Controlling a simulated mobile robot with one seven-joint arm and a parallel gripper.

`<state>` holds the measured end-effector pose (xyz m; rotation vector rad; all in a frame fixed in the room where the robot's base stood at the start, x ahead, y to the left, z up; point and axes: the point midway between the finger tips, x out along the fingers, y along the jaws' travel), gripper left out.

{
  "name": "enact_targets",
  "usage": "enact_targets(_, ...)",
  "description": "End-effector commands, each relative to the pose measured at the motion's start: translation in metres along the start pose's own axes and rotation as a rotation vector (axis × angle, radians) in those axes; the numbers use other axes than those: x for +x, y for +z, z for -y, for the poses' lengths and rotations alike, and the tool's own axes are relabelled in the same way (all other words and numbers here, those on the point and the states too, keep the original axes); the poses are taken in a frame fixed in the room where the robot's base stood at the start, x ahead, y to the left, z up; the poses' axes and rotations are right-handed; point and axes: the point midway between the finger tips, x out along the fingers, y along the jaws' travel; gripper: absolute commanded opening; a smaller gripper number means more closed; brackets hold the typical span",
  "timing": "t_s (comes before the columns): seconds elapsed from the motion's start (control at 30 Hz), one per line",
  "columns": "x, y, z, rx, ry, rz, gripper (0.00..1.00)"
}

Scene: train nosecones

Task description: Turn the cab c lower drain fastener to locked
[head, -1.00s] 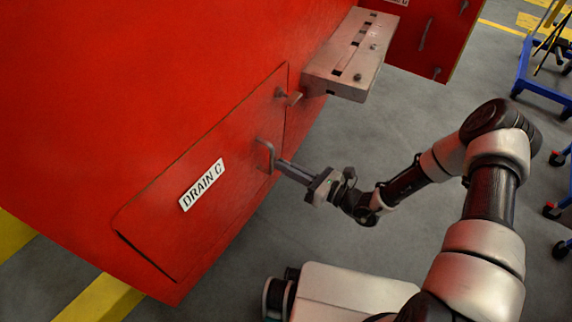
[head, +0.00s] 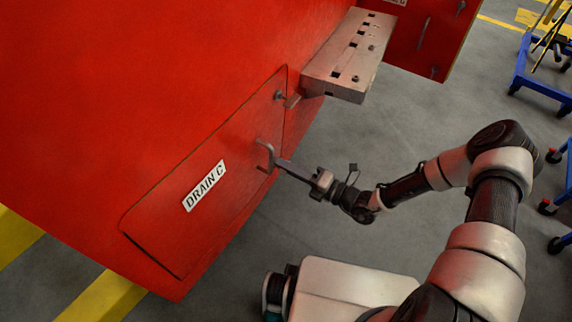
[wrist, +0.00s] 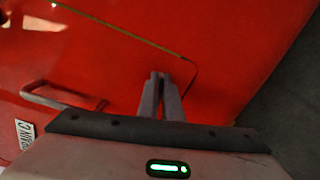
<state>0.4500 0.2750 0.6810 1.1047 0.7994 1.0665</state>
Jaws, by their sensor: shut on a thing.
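The red drain door (head: 160,220) with the DRAIN C label (head: 204,186) is closed flush in the red cab side. An upper fastener (head: 291,100) sticks out near its top corner, and a grey bar handle (head: 264,156) is on its right part. My gripper (head: 280,163) reaches the door's right edge just beside the handle. In the wrist view its fingertips (wrist: 160,77) are nearly together at the door edge, with the handle (wrist: 65,100) apart to their left. The gripper is shut on the lower drain fastener (wrist: 160,74), which the fingers almost wholly hide.
A grey slotted metal block (head: 350,55) juts from the cab above the door. Another red panel (head: 420,40) stands behind it. Blue carts (head: 545,80) are at the far right. The grey floor between my arm and the cab is clear.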

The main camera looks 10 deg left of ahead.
Motion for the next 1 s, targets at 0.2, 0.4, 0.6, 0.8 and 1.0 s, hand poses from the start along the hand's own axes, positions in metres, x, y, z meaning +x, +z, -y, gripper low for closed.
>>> enact_targets(0.2, 0.0000, -0.0012, 0.0010, 0.151, -0.001, -0.003, 0.00)
enact_targets(0.4, 0.0001, -0.0015, 0.0015, 0.244, -0.001, -0.002, 0.00)
enact_targets(0.6, 0.0000, -0.0015, 0.0016, 0.290, -0.001, -0.002, 0.00)
enact_targets(0.8, 0.0000, -0.0016, 0.0017, 0.302, -0.001, -0.002, 0.00)
enact_targets(1.0, 0.0001, -0.0016, 0.0016, 0.303, -0.001, -0.002, 0.00)
